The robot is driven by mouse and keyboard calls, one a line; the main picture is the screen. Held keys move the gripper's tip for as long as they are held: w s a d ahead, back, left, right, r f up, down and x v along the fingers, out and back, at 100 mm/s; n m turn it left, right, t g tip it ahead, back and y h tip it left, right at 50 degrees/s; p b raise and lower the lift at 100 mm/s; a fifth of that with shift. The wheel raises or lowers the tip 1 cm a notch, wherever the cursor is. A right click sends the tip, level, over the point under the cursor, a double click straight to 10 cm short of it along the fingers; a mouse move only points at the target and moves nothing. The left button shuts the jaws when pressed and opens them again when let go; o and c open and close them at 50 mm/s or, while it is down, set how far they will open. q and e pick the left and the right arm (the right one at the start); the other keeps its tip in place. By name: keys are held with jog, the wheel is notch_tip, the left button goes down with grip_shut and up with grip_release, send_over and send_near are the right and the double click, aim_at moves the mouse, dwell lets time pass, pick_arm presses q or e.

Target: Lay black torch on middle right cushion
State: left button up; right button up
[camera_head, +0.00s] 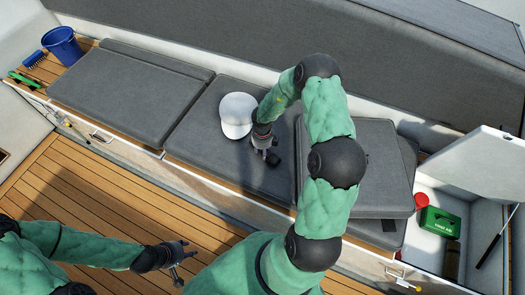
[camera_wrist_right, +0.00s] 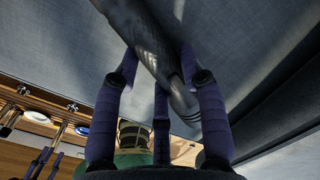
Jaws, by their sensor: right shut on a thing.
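The black torch (camera_wrist_right: 150,35) is a dark, ridged cylinder in the right wrist view, gripped between the purple fingers of my right gripper (camera_wrist_right: 160,80). Another grey cushion (camera_head: 377,178) lies to the right, partly behind my right arm. My left gripper (camera_head: 182,267) is open and empty over the wooden floor.
A long grey cushion (camera_head: 130,90) and a blue bucket (camera_head: 62,46) are at the left. At the right, an open locker holds a green box (camera_head: 440,222) and a red object (camera_head: 421,201).

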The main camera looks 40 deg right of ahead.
jog(key=shift+f, duration=0.1)
jog(key=o, duration=1.3)
notch_tip(320, 180, up, 12)
jog(key=p, duration=0.6)
jog(key=s+a+f+n, duration=0.1)
jog(key=a+f+n, duration=0.1)
jog(key=n, duration=0.4)
jog(key=s+a+f+n+t, duration=0.1)
jog(key=s+a+f+n, duration=0.1)
jog(key=n, duration=0.4)
jog(key=s+a+f+n+h, duration=0.1)
jog(key=a+f+n, duration=0.2)
jog(key=a+n, duration=0.3)
jog(key=shift+s+f, duration=0.2)
jog(key=shift+f, duration=0.1)
jog(key=s+a+n+y, duration=0.2)
jog(key=s+a+n, duration=0.3)
jog(key=a+n, duration=0.2)
jog(key=s+a+f+n+y, duration=0.1)
jog(key=s+a+n+y, duration=0.2)
jog(key=s+a+n, duration=0.2)
jog(key=a+n, duration=0.2)
jog(key=a, duration=0.2)
jog(key=shift+s+a+n+g, duration=0.15)
jog(key=shift+s+n+g, duration=0.15)
jog(key=shift+s, duration=0.1)
